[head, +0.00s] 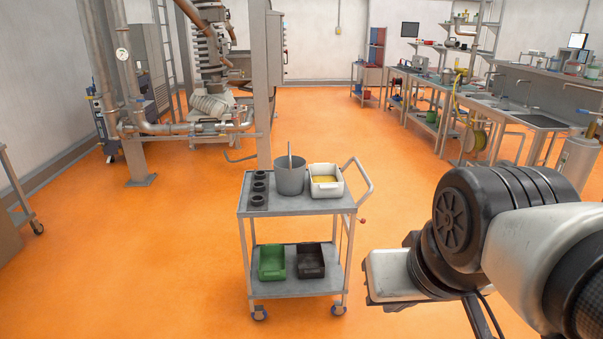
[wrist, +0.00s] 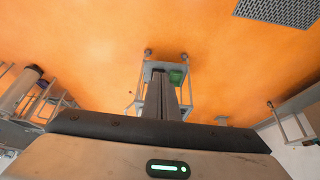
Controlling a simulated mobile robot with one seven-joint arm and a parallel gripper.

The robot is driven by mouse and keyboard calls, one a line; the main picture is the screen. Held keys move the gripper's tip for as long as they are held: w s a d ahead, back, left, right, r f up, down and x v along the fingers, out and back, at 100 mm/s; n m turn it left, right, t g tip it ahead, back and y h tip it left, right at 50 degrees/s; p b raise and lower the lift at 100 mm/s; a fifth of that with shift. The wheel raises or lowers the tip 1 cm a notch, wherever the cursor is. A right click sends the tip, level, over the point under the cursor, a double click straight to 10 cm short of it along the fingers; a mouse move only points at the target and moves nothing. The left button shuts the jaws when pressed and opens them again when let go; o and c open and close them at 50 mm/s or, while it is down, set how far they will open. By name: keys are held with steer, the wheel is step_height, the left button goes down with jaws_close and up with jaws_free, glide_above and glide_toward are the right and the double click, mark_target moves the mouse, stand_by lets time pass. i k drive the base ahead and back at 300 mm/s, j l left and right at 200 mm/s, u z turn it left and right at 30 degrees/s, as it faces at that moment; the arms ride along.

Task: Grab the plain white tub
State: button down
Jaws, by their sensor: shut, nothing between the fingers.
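A white tub (head: 326,187) with something yellow inside stands on the top shelf of a grey trolley (head: 302,206), at its right end. No other white tub shows clearly on the trolley. In the wrist view my gripper (wrist: 167,78) is shut and empty, its fingers pointing toward the trolley (wrist: 166,57). The fingers hide part of the trolley, and I cannot make out the tub in that view. In the head view my arm is at the lower right, apart from the trolley, and the fingertips are not clearly seen.
A grey bucket (head: 289,178) with a handle or stick in it stands left of the tub, beside several dark cups (head: 259,188). A green bin (head: 272,262) and a black bin (head: 311,261) sit on the lower shelf. Orange floor (head: 170,260) around the trolley is clear.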

mark_target(325, 180)
steer(key=i+l+z, duration=1.05)
steer(key=i, duration=0.45)
steer(key=i+z, duration=0.35)
steer(key=i, duration=0.4)
steer(key=i+u, duration=0.25)
steer(key=i, duration=0.25)
steer(key=i+u, duration=0.25)
steer(key=i, duration=0.25)
steer(key=i+l+u, duration=0.25)
steer(key=i, duration=0.25)
steer(key=i+j+u, duration=0.1)
steer(key=i+u, duration=0.75)
steer(key=i+l+u, duration=0.2)
steer(key=u, duration=0.2)
steer(key=i+u, duration=0.2)
steer(key=u, duration=0.2)
steer(key=i+l+u, duration=0.1)
steer(key=u, duration=0.3)
steer(key=i+l+u, duration=0.15)
steer(key=u, duration=0.25)
steer(key=i+l+u, duration=0.2)
steer(key=u, duration=0.2)
steer(key=i+l+u, duration=0.15)
steer(key=u, duration=0.3)
steer(key=i+l+u, duration=0.2)
steer(key=u, duration=0.3)
steer(key=i+l+u, duration=0.2)
steer(key=l+u, duration=0.25)
steer(key=i+l+u, duration=0.25)
steer(key=k+j, duration=0.1)
